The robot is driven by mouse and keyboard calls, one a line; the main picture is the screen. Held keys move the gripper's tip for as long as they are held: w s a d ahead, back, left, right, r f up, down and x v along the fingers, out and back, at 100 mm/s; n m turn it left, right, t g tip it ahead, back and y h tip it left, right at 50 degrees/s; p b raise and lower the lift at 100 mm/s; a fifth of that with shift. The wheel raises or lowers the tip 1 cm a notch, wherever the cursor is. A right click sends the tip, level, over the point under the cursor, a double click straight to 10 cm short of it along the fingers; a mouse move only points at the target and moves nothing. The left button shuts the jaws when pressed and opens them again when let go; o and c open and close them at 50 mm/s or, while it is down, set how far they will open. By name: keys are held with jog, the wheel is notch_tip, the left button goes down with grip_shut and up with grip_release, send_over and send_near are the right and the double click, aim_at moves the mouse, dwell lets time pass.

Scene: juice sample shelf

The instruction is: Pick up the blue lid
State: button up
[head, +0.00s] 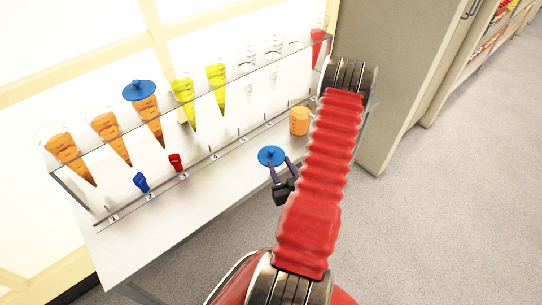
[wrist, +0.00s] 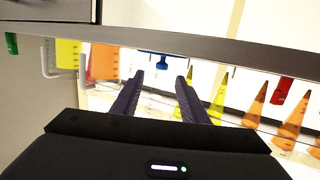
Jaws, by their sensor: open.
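A round blue lid (head: 271,156) with a small knob lies on the white bench near its front edge, to the left of my arm. My gripper (head: 281,163) is open and empty, with its dark fingers pointing at this lid from the front. In the wrist view, which looks upside down, the blue lid (wrist: 152,54) shows beyond the fingertips (wrist: 160,77). A gap seems to remain between fingers and lid. A second blue lid (head: 139,88) sits on an orange-filled cone (head: 147,107) in the rack.
A clear rack (head: 190,84) holds cones of orange, yellow and red juice and some clear ones. An orange cup (head: 299,121) stands right of the lid. Small blue (head: 141,182) and red (head: 176,162) pieces are at left. A grey cabinet (head: 385,80) bounds the right.

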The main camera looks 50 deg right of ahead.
aim_at(273, 152)
jog(key=x, duration=0.7)
jog(key=shift+w+d, duration=0.25)
jog(key=shift+x, duration=2.6)
jog(key=shift+w+a, duration=0.1)
jog(key=shift+a, duration=0.05)
grip_shut()
